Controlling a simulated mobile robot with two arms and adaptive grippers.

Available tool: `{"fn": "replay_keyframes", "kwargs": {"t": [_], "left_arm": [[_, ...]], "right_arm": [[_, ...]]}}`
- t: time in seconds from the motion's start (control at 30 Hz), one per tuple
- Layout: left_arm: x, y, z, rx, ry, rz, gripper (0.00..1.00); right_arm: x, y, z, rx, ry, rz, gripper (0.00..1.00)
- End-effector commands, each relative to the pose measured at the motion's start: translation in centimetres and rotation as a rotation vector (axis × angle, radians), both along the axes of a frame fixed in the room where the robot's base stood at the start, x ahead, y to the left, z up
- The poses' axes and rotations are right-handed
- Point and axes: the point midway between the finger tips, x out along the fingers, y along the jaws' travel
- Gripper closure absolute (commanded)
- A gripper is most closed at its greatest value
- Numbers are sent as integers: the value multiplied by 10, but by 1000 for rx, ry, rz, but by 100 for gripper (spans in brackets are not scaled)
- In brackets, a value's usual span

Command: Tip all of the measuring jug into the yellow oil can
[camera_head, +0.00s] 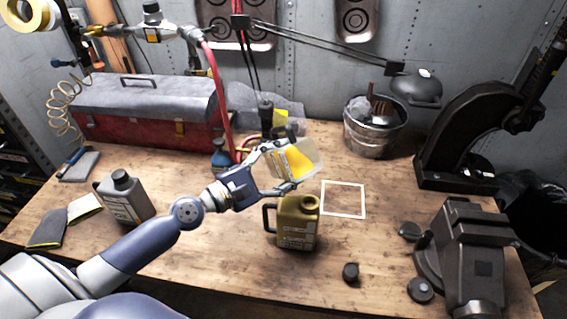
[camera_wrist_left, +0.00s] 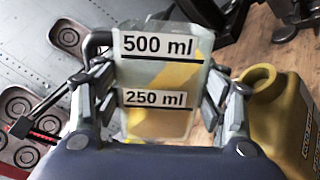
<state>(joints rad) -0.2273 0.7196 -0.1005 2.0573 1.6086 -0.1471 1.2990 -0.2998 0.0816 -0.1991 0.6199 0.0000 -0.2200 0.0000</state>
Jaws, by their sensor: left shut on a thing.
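My left gripper (camera_head: 277,168) is shut on the measuring jug (camera_head: 303,157), a clear vessel with yellow liquid in it. In the head view the jug is tilted, above the yellow oil can (camera_head: 297,224). In the left wrist view the jug (camera_wrist_left: 160,80) sits between my fingers, with 500 ml and 250 ml marks. The yellow oil can (camera_wrist_left: 275,115) is beside it on the right, its round mouth open. In the head view the can stands upright on the bench, below the jug. No stream of liquid is visible. My right gripper is not in view.
A black cap (camera_head: 351,272) lies on the bench (camera_head: 225,275) right of the can. A white square outline (camera_head: 343,199) is marked behind it. A grey bottle (camera_head: 124,197), red toolbox (camera_head: 150,115), metal bucket (camera_head: 374,128) and vise (camera_head: 470,255) stand around.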

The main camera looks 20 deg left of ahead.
Motion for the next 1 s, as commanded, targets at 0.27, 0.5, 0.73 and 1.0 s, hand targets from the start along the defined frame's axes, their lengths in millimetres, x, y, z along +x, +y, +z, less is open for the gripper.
{"fn": "replay_keyframes", "kwargs": {"t": [0.27, 0.5, 0.73, 1.0], "left_arm": [[0, -1, -2, 81, -48, 1, 91], [0, -1, -2, 82, -48, 0, 91], [-1, -2, -7, 151, -86, 1, 91], [-1, -2, -6, 168, -95, 1, 91]], "right_arm": [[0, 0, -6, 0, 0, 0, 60], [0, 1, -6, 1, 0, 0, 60], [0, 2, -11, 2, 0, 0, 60], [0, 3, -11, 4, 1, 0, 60]]}}
